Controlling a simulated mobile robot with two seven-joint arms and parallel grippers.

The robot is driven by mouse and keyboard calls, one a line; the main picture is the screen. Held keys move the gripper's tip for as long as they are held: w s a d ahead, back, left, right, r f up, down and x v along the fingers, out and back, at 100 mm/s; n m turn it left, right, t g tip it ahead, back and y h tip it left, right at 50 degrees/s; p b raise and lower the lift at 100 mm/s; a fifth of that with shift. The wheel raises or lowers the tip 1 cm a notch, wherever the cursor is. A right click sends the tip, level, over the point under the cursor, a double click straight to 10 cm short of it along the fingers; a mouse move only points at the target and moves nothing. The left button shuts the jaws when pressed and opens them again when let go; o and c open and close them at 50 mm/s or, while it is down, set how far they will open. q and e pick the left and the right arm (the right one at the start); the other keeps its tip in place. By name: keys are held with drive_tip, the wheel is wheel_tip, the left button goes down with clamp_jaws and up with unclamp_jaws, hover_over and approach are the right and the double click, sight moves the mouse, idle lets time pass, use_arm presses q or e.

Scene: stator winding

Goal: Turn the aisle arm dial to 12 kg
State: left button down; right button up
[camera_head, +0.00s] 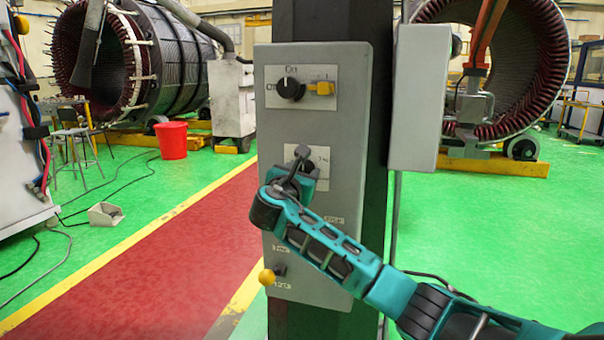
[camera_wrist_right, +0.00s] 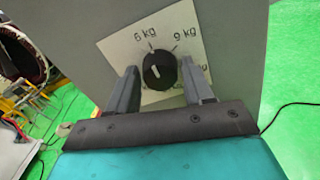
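The aisle arm dial, a black round knob (camera_wrist_right: 160,71), is on a pale label plate (camera_wrist_right: 185,35) in the right wrist view. The labels 6 kg and 9 kg show above it, and another at the right is mostly hidden by a finger. The knob's short white mark tilts up and left, roughly toward 6 kg. My right gripper (camera_wrist_right: 159,66) is open, with one finger on each side of the knob and visible gaps. In the head view, my right gripper (camera_head: 300,164) is in front of the middle plate and hides most of it. My left gripper is not in view.
The grey control panel (camera_head: 345,100) is on a dark column (camera_head: 330,18). It has an upper black On/Off knob (camera_head: 290,89), a yellow switch (camera_head: 321,88) and a lower yellow knob (camera_head: 267,276). A grey box (camera_head: 420,90) is on the column's right. The red walkway (camera_head: 170,260) is clear.

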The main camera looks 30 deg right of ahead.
drive_tip(key=c, duration=0.7)
